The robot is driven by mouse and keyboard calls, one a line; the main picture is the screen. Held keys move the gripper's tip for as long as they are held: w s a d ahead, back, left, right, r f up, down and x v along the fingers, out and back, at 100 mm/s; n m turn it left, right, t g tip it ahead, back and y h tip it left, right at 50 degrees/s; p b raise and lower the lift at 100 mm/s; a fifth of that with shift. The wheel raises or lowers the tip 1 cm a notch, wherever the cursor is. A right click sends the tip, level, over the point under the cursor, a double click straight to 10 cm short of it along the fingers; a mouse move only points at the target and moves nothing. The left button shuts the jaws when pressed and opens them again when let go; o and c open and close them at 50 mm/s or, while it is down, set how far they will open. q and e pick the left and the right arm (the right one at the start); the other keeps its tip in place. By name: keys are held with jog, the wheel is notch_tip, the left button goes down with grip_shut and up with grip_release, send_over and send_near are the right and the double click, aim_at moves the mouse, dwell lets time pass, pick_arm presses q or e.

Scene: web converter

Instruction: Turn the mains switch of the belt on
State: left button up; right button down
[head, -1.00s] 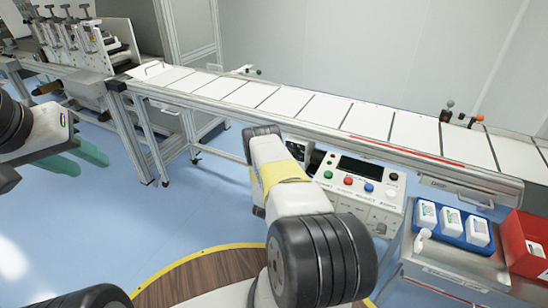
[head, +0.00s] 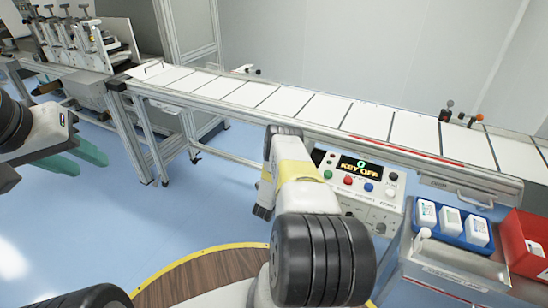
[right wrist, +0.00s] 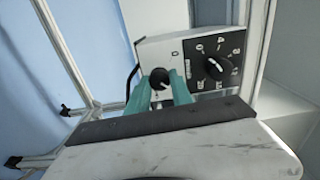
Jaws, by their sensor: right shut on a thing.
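The belt's control box (head: 345,185) hangs under the conveyor, partly hidden by my right arm. Its display (head: 359,168) is lit and reads "KEY OFF". In the right wrist view, a small black rotary switch (right wrist: 160,77) sits on a grey-white box face (right wrist: 180,46). My right gripper's teal fingers (right wrist: 164,88) are shut on this switch, one on each side. A larger black dial (right wrist: 219,67) with numbers is to its right, untouched. In the head view my right arm hides the right gripper. My left gripper (head: 78,158) is empty over the floor, its teal fingers apart.
The conveyor (head: 290,105) carries white sheets above the box. A grey cart (head: 445,262) at right holds a blue tray (head: 455,240) of white bottles and a red bin (head: 525,245).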

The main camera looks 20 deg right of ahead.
jog(key=shift+m, duration=0.4)
jog(key=shift+f, duration=0.1)
jog(key=c, duration=1.1)
grip_release()
jog(key=shift+c, duration=0.2)
jog(key=v, duration=0.8)
